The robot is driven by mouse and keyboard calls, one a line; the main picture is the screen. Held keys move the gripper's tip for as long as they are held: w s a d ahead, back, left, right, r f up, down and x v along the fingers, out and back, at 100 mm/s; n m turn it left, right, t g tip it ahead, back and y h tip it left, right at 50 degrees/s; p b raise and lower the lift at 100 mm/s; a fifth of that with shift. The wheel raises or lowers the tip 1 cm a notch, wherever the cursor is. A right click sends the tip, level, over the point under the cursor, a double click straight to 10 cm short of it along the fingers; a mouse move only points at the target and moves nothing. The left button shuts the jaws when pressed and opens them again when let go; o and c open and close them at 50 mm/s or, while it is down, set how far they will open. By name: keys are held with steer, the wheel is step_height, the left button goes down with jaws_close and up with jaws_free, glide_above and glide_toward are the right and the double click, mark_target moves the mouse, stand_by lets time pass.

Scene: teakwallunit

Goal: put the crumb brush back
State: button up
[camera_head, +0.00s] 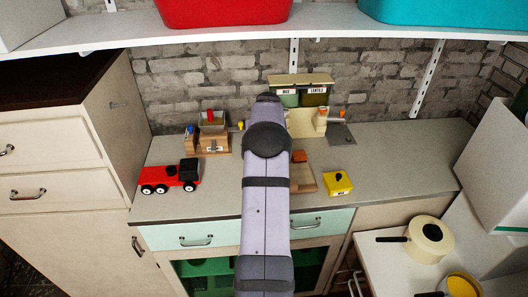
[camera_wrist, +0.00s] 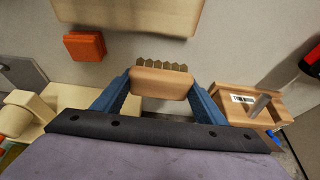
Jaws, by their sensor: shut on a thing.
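The crumb brush (camera_wrist: 161,84) is a small block of light wood with a row of brown bristles along its far edge. My gripper (camera_wrist: 160,78) is shut on it in the wrist view, one blue finger at each end of the wood. The brush is over the grey counter; its exact height cannot be told. In the head view my arm hides the gripper and brush. A wooden box with a small label (camera_head: 213,148) stands left of my arm at the counter's back; a wooden holder with a label and a metal peg (camera_wrist: 238,98) shows right of the brush in the wrist view.
A red truck (camera_head: 170,178) stands at left, a yellow block (camera_head: 338,183) at right. An orange block (camera_wrist: 85,46) and wooden board (camera_wrist: 130,12) lie near the brush. A labelled tin rack (camera_head: 301,83) stands at the back. The counter's right part (camera_head: 410,165) is clear.

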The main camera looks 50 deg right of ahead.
step_height(320, 180, down, 2)
steer(key=shift+a+p, duration=0.1)
steer(key=shift+p, duration=0.6)
steer(key=shift+p+x, duration=0.65)
steer(key=shift+x, duration=0.1)
steer(key=shift+f, duration=0.1)
steer(key=shift+f, duration=0.2)
steer(key=o, duration=1)
steer(key=shift+r, duration=0.15)
steer(key=shift+s+r, duration=0.1)
steer(key=shift+r, duration=0.05)
steer(key=b+v, duration=0.4)
steer(key=v, duration=0.7)
steer(key=shift+a+r, duration=0.15)
steer(key=shift+r, duration=0.2)
